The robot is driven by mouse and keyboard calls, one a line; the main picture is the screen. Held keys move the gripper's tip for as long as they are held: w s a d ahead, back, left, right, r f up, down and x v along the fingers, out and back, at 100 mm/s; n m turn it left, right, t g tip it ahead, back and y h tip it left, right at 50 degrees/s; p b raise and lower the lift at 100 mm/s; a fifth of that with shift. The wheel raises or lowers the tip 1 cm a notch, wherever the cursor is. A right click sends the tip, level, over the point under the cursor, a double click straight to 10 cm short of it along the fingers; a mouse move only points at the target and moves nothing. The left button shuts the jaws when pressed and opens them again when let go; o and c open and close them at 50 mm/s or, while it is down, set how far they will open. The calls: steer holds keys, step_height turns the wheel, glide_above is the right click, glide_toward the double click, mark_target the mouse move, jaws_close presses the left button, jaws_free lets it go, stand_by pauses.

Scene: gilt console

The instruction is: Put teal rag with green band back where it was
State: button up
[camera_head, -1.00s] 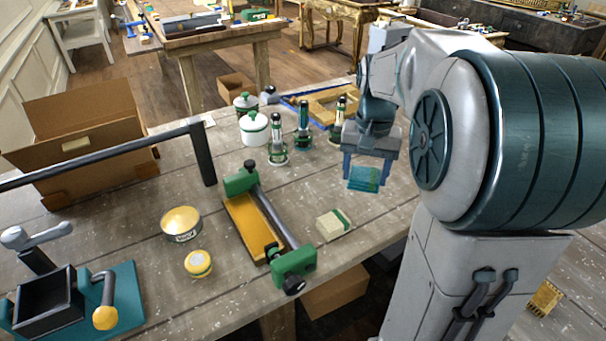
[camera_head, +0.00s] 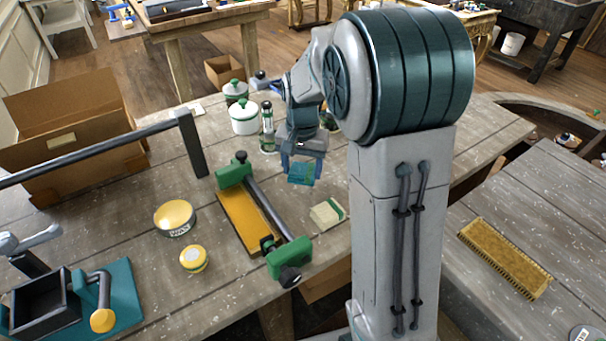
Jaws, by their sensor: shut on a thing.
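The teal rag (camera_head: 301,174) hangs from my gripper (camera_head: 302,163), which is shut on it. The rag is held above the table, behind a folded cream cloth with a green edge. A green band on the rag is too small to make out clearly. My arm hides part of the table behind the gripper.
The cream cloth (camera_head: 327,214) lies near the table's front edge. Left of it stands a green-ended clamp frame with an amber base (camera_head: 246,221). A wax tin (camera_head: 174,218), a yellow jar (camera_head: 193,259), white lidded pots (camera_head: 244,119) and a cardboard box (camera_head: 70,165) stand around. A brush (camera_head: 504,258) lies on the right table.

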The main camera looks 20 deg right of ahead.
mark_target(302, 170)
steer(key=shift+f, duration=1.65)
steer(key=shift+f, duration=0.15)
steer(key=o, duration=1)
